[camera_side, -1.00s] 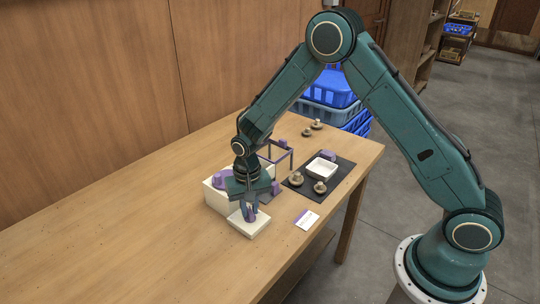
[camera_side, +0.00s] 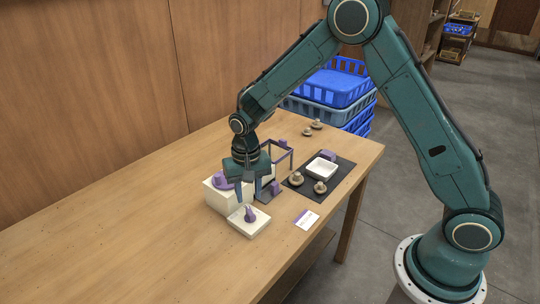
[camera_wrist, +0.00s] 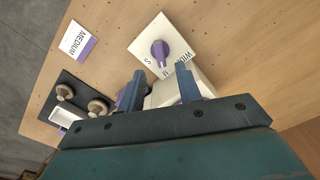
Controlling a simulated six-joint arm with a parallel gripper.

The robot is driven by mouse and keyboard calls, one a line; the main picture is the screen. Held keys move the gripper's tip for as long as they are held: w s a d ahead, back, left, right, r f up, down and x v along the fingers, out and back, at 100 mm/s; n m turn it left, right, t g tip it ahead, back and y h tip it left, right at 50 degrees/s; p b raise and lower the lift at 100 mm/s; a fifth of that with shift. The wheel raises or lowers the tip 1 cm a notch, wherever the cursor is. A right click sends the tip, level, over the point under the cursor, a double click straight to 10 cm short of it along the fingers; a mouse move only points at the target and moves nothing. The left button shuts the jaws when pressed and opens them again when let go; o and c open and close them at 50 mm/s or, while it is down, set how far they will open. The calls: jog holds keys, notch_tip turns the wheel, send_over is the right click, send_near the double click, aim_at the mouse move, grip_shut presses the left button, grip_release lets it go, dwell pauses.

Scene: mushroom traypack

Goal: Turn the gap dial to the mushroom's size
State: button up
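The gap dial is a purple knob (camera_side: 250,214) on a white plate (camera_side: 241,227) on the table. In the wrist view the knob (camera_wrist: 160,50) stands on its plate (camera_wrist: 141,42), with black lettering along the near edge, partly hidden by my finger; I read "S" and part of "WIDE". Which mark the knob points at is unclear. My gripper (camera_side: 248,194) is open and empty, raised above and behind the knob, apart from it. In the wrist view its fingers (camera_wrist: 160,69) are spread with a gap between them. A white card (camera_wrist: 78,41) reads "MEDIUM"; it also lies right of the dial (camera_side: 307,220).
A white box with purple parts (camera_side: 218,199) stands behind the dial, with a purple frame (camera_side: 279,152) beyond. A dark mat (camera_side: 345,172) at right holds a white tray (camera_side: 334,170) and mushrooms (camera_side: 320,187). The table left of the dial is clear.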

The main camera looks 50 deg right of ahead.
aim_at(249, 210)
notch_tip(249, 210, up, 8)
dwell(0.4)
jog(key=shift+r, duration=0.2)
jog(key=s+d+r+n+t, duration=0.3)
jog(key=s+r, duration=0.9)
jog(key=r, duration=0.1)
jog(key=s+d+r+n+t, duration=0.1)
jog(key=s, duration=0.7)
jog(key=s+d+r+n+t, duration=0.1)
jog(key=s+n, duration=0.1)
jog(key=s, duration=0.5)
jog(key=shift+s+d+r+t, duration=0.25)
jog(key=shift+s+r+t, duration=0.05)
jog(key=shift+s, duration=0.05)
